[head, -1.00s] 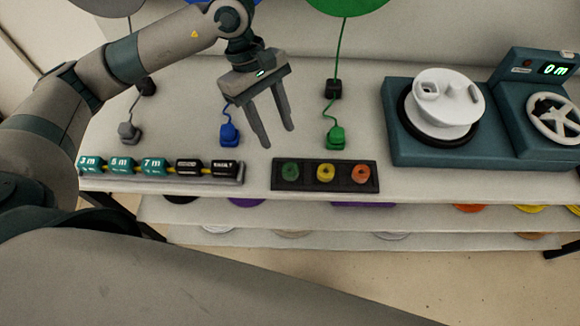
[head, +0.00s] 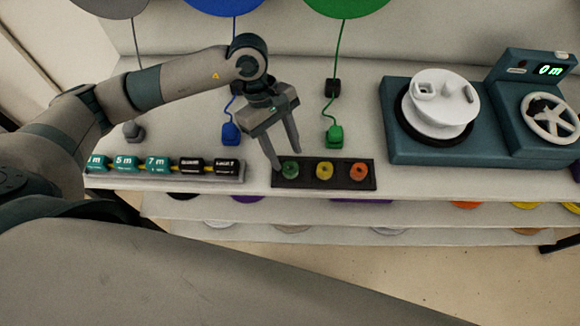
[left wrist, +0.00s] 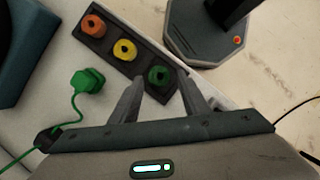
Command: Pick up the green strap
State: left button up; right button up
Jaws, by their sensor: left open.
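The green strap (head: 290,169) is a small coil in the left slot of a black tray (head: 308,182) near the table's front edge. A yellow strap (head: 325,170) and an orange strap (head: 358,171) sit beside it. My left gripper (head: 287,160) is open and empty, pointing down just above and behind the green strap. In the left wrist view the green strap (left wrist: 159,76) appears between the two fingertips, with no visible grip on it. My right gripper is not in view.
A green plug (head: 335,135) on a cord and a blue plug (head: 231,133) lie behind the tray. Labelled blocks (head: 157,164) stand in a row to the left. A teal winding machine (head: 400,150) with a white spool stands to the right.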

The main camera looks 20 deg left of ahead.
aim_at(291, 168)
pick_arm(q)
jog(key=shift+d+f+p, duration=0.15)
jog(key=shift+f+p, duration=0.4)
jog(key=p+x, duration=0.1)
jog(key=x, duration=0.2)
jog(key=shift+w+p, duration=0.1)
jog(key=shift+p, duration=0.2)
jog(key=shift+f, duration=0.5)
jog(key=c, duration=0.8)
